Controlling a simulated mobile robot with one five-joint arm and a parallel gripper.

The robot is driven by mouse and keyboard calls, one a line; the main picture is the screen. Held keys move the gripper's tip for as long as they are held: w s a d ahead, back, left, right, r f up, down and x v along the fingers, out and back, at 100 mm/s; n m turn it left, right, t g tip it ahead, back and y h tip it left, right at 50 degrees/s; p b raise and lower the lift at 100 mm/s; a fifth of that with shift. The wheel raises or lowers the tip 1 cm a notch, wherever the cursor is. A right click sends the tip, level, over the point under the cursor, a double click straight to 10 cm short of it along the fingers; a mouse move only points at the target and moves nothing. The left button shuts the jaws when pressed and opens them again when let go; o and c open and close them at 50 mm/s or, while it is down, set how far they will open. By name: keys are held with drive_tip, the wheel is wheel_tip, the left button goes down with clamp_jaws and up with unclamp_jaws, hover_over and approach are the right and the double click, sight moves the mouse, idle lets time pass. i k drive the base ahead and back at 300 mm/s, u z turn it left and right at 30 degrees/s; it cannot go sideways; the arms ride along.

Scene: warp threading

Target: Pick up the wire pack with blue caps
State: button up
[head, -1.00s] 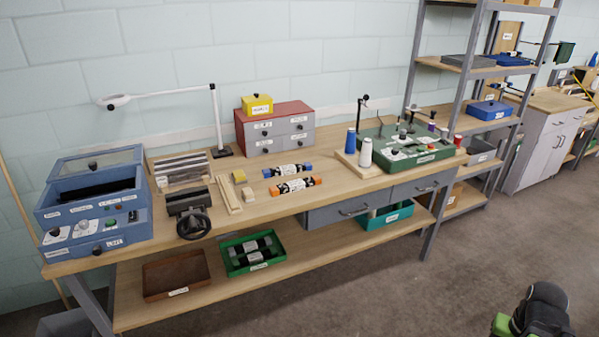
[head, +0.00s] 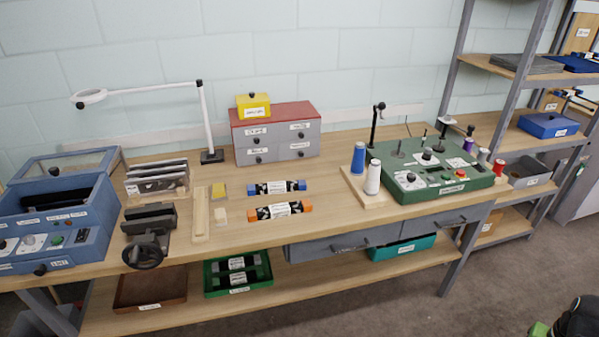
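The wire pack with blue caps (head: 277,187) lies flat on the wooden workbench (head: 235,235), a dark roll with a white label and a blue cap at each end. A similar pack with orange caps (head: 278,210) lies just in front of it, roughly parallel and a little apart. A dark and green part at the bottom right corner (head: 578,318) may be my gripper; it is cut off by the frame edge, well away from the packs. Its fingers cannot be made out.
Left of the packs are wooden strips (head: 201,215), a vise (head: 150,236) and a blue machine (head: 55,222). Behind stands a red and grey drawer box (head: 275,133). To the right are thread spools (head: 373,178) and a green machine (head: 432,172). Grey floor (head: 385,300) lies free in front.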

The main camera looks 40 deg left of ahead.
sight(301, 185)
drive_tip(key=i, duration=1.25)
drive_tip(key=z, duration=0.25)
drive_tip(key=k, duration=0.2)
drive_tip(key=u, duration=3.5)
drive_tip(key=i, duration=0.7)
drive_tip(key=u, duration=0.1)
